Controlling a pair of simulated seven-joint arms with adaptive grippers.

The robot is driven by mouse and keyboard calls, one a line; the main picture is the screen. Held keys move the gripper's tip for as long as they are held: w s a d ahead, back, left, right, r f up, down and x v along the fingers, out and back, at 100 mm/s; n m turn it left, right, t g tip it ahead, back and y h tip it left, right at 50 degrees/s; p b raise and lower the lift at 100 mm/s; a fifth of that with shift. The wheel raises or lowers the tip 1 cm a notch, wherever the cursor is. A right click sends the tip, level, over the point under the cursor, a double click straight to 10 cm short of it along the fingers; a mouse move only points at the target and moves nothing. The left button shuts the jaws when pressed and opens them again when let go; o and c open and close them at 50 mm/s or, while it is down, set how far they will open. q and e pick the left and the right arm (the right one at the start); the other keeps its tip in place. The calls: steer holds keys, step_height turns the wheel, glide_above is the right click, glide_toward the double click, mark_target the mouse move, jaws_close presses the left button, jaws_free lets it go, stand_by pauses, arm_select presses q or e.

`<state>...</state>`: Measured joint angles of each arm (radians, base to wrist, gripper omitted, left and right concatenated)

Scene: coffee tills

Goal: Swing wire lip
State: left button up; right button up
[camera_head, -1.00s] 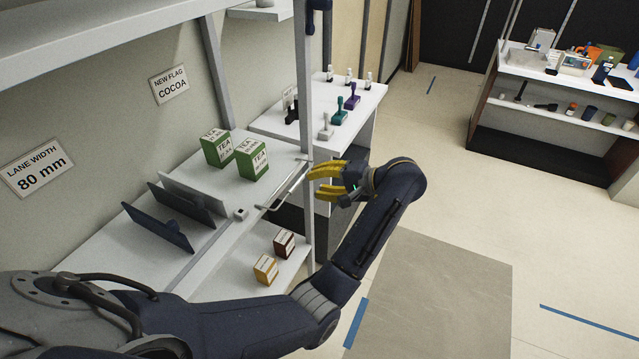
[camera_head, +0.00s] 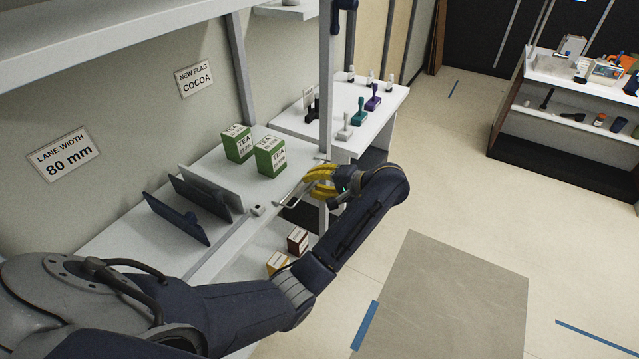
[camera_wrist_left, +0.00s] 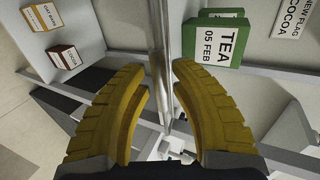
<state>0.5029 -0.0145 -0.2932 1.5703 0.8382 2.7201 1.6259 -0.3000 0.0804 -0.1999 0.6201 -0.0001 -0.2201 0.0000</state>
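The thin pale wire lip (camera_head: 293,198) runs along the front edge of the upper shelf, beside the green tea boxes. My left gripper (camera_head: 321,183), with yellow curved fingers, is at its right end, close to the upright post. In the left wrist view the wire lip (camera_wrist_left: 163,35) passes as a long shiny bar through the gap between the open fingers (camera_wrist_left: 163,75), one finger on each side. I cannot tell whether either finger touches it. Part of the wire is hidden by the fingers in the head view. My right gripper is out of view.
Two green tea boxes (camera_head: 270,157) stand on the shelf behind the wire. Dark upright dividers (camera_head: 177,217) stand to their left. A red-brown box (camera_head: 297,240) and a yellow box (camera_head: 277,262) are on the lower shelf. A post (camera_head: 326,90) rises beside the gripper. Open floor lies right.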

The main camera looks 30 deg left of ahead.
arm_select(q)
jaws_close()
steer(key=shift+r, duration=0.1)
steer(key=shift+a+r, duration=0.25)
steer(key=shift+r, duration=0.5)
steer(key=shift+a+r, duration=0.4)
steer(key=shift+r, duration=0.35)
steer(key=shift+a+r, duration=0.55)
steer(key=shift+r, duration=0.1)
steer(key=shift+a, duration=0.1)
